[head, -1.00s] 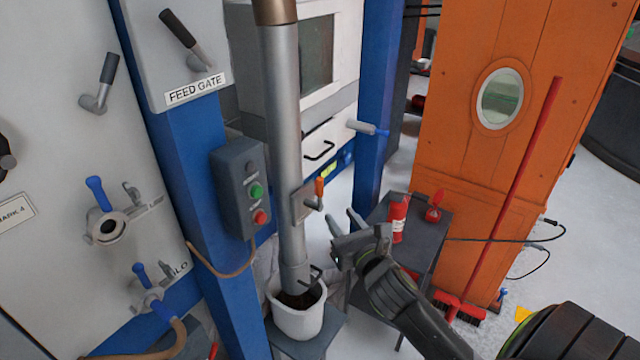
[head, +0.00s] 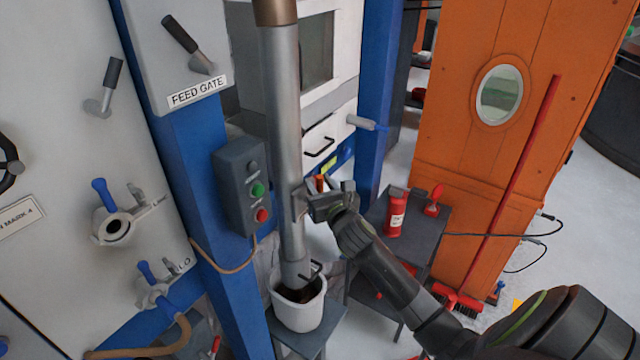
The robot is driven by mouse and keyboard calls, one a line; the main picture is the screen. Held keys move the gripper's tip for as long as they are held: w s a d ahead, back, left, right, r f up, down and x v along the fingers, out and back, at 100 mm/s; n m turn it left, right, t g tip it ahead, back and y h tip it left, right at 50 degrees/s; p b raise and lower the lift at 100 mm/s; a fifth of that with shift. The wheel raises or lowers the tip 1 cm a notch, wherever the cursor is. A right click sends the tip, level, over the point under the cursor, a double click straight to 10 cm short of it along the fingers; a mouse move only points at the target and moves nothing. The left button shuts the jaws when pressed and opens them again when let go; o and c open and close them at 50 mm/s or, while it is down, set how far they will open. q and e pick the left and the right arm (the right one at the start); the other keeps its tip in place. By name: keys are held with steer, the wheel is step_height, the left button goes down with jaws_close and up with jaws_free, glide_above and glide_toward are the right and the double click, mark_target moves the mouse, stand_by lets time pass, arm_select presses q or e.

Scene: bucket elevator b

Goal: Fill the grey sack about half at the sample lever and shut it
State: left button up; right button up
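The sample lever (head: 320,183), with an orange grip, sits on the side of the grey vertical pipe (head: 284,130). My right gripper (head: 328,188) is at this lever; its fingers look apart, with the orange grip between or just behind them. Contact cannot be made out. A pale pot-like container (head: 298,313) stands under the pipe's lower end and holds dark brown material. Crumpled greyish cloth (head: 268,262) shows partly behind the pipe; I cannot tell if it is the grey sack. My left gripper is not in view.
A control box (head: 243,185) with green and red buttons is left of the pipe, below the FEED GATE label (head: 198,91). A dark side table (head: 385,262) right of the pipe carries a red extinguisher (head: 396,215). An orange cabinet (head: 470,190) stands behind.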

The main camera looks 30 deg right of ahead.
jaws_close()
stand_by(0.4)
steer(key=shift+s+a+f+n+t+y+b, duration=0.25)
steer(key=shift+a+n+t+b, duration=0.4)
steer(key=shift+n+b, duration=0.7)
steer(key=shift+s+a+f+n+t+y+b, duration=0.2)
steer(key=shift+a+n+t+b, duration=0.4)
steer(key=shift+n+b, duration=0.75)
steer(key=shift+s+a+f+n+t+y+b, duration=0.25)
steer(key=shift+a+n+t+b, duration=0.45)
steer(key=shift+b, duration=1.1)
steer(key=shift+d, duration=0.15)
jaws_free()
steer(key=shift+r, duration=0.1)
